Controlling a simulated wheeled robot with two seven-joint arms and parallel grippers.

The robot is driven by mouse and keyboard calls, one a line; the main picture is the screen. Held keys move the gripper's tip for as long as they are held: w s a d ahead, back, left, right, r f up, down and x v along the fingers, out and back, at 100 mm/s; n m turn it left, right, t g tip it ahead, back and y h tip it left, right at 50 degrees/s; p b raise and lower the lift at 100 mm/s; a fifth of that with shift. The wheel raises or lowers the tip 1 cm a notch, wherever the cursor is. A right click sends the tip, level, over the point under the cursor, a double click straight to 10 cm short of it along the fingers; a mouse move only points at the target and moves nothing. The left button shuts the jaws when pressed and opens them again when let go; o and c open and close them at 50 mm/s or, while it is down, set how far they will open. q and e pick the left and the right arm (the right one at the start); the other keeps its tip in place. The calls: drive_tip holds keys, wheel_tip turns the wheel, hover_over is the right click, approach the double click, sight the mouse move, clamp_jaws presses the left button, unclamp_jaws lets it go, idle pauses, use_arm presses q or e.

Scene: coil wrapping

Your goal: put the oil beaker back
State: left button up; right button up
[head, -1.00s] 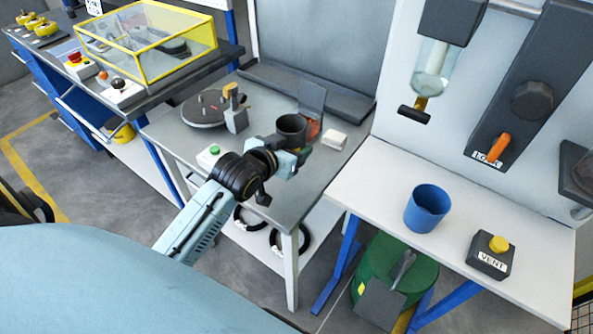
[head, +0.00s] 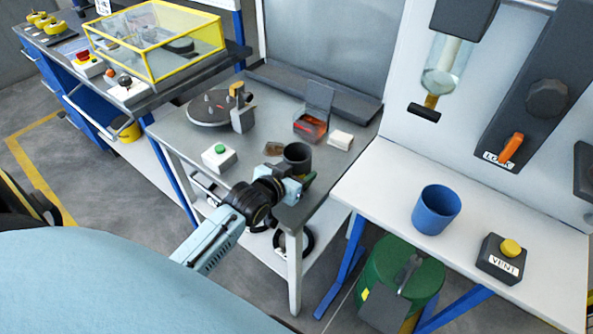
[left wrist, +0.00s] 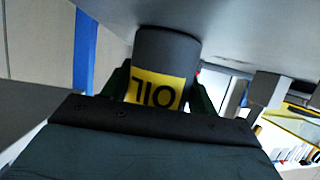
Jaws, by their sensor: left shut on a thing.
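The oil beaker (head: 297,157) is a dark grey cup at the front right part of the grey table. My left gripper (head: 300,182) is shut on it from the front. In the left wrist view the beaker (left wrist: 166,50) shows upside down with a yellow OIL label (left wrist: 155,90), between the dark fingers. I cannot tell whether its base touches the table. My right gripper is in neither view.
Behind the beaker are an open box with red contents (head: 311,126), a white block (head: 341,139) and a small brown patch (head: 273,148). A green-button box (head: 219,157) and a round plate (head: 210,108) lie to the left. A blue cup (head: 436,209) stands on the white bench at right.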

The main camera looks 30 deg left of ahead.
use_arm(q)
drive_tip(key=o, duration=1.1)
drive_tip(key=shift+f, duration=0.1)
drive_tip(key=shift+o, duration=0.2)
drive_tip(key=shift+s+r, duration=0.2)
drive_tip(key=p+v, duration=0.1)
drive_tip(key=v, duration=1)
drive_tip(key=shift+s+r, duration=0.25)
